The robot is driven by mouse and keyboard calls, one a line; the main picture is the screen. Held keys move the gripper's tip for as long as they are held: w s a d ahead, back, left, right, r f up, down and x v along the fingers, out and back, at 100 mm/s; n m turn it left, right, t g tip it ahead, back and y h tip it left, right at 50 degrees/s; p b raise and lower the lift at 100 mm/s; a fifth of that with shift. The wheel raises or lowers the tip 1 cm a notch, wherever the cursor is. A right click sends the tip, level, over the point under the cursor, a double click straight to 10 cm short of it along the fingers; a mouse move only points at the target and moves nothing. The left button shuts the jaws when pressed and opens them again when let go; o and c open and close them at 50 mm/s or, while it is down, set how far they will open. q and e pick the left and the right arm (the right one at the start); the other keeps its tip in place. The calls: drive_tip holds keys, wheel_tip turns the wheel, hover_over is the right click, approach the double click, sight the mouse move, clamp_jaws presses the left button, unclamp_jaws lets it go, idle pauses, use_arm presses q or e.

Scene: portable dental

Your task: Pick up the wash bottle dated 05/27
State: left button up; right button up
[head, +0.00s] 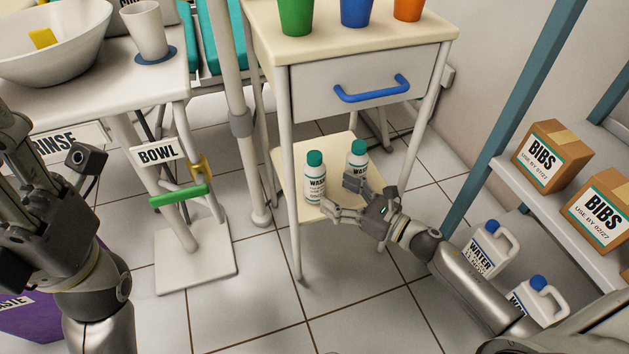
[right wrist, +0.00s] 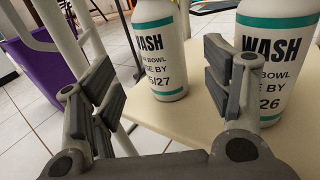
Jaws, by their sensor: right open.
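Two white wash bottles with teal caps stand upright on the lower shelf (head: 285,160) of the cart. In the right wrist view the left bottle (right wrist: 160,50) reads "5/27", partly covered by a finger; it is the left bottle in the head view (head: 315,182). The other bottle (head: 357,158), its label ending in "26" in the right wrist view (right wrist: 278,50), stands behind and to the right. My right gripper (head: 340,199) is open and empty beside them, with the 5/27 bottle ahead between its fingers. My left gripper (head: 25,190) is raised at the left edge, its fingertips unclear.
The cart's drawer (head: 365,80) with its blue handle is above the shelf, and a cart leg (head: 293,220) stands at the front left. A bowl stand (head: 195,265) is at left. Water jugs (head: 490,250) and bibs boxes (head: 552,157) are at right.

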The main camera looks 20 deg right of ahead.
sight(323, 183)
drive_tip(key=shift+b+x, duration=1.1)
drive_tip(key=shift+x, duration=2.75)
drive_tip(key=shift+d+r, duration=0.1)
drive_tip(key=shift+c, duration=0.3)
drive_tip(key=c, duration=1.2)
